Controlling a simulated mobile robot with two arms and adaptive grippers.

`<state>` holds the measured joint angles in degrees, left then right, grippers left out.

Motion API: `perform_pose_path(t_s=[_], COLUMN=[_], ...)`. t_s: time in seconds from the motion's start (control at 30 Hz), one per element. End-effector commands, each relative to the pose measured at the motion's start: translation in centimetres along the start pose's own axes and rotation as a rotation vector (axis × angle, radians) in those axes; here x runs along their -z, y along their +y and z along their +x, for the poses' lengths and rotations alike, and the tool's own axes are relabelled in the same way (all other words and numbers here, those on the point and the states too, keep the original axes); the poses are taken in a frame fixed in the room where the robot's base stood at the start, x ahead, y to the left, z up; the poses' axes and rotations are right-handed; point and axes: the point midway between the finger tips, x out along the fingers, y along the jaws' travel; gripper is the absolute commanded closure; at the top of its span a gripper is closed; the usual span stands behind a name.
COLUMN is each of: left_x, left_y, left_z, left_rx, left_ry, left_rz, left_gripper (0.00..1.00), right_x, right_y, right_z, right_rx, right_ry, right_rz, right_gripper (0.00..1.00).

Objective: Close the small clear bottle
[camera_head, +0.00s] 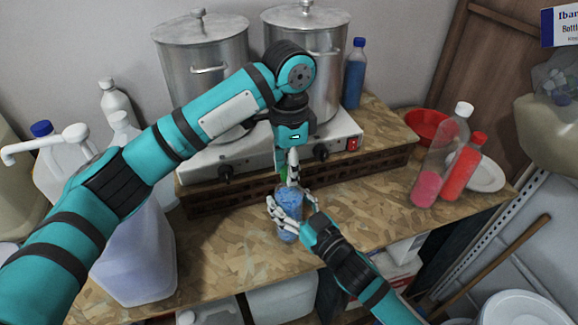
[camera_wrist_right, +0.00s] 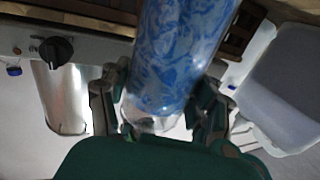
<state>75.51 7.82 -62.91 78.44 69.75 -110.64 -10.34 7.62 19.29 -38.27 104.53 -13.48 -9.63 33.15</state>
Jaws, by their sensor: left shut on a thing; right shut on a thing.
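The small clear bottle (camera_head: 289,200), with blue contents, stands roughly upright at the front of the wooden worktop. My right gripper (camera_head: 287,218) is shut around its body from the front right. In the right wrist view the blue-filled bottle (camera_wrist_right: 178,60) lies between the two fingers of my right gripper (camera_wrist_right: 160,110). Whether this green piece touches the bottle's neck cannot be told.
Behind stand two steel pots (camera_head: 203,55) on a white stove (camera_head: 255,150), and a blue bottle (camera_head: 355,75). At right are a pink-filled bottle (camera_head: 430,178), a red bottle (camera_head: 463,170), a red bowl (camera_head: 425,125) and a white plate (camera_head: 488,175). Large jugs (camera_head: 135,255) crowd the left.

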Motion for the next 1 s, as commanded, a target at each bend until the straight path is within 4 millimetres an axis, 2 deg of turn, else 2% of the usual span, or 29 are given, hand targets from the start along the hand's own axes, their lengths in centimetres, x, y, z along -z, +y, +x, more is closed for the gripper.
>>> perform_pose_path(t_s=[0.6, 0.73, 0.9, 0.93, 1.0], left_x=[-0.06, -0.04, -0.03, -0.02, -0.02], left_y=[-0.15, -0.16, -0.15, -0.15, -0.14], left_z=[0.04, 0.06, 0.06, 0.06, 0.06], left_rx=[0.003, 0.004, 0.004, 0.004, 0.004], left_ry=[-0.003, -0.003, -0.003, -0.003, -0.002], left_rz=[1.519, 1.741, 1.751, 1.750, 1.750], left_gripper=[1.00, 1.00, 1.00, 0.66, 0.57], right_x=[0.09, 0.09, 0.09, 0.09, 0.09], right_y=[-0.06, -0.07, -0.09, -0.09, -0.10], right_z=[-0.01, -0.01, -0.02, -0.02, -0.02], right_rx=[0.002, 0.002, 0.002, 0.002, 0.002], right_ry=[0.003, 0.003, 0.003, 0.003, 0.003], right_rz=[-0.001, -0.002, -0.002, -0.002, -0.002], right_gripper=[1.00, 1.00, 1.00, 1.00, 1.00])
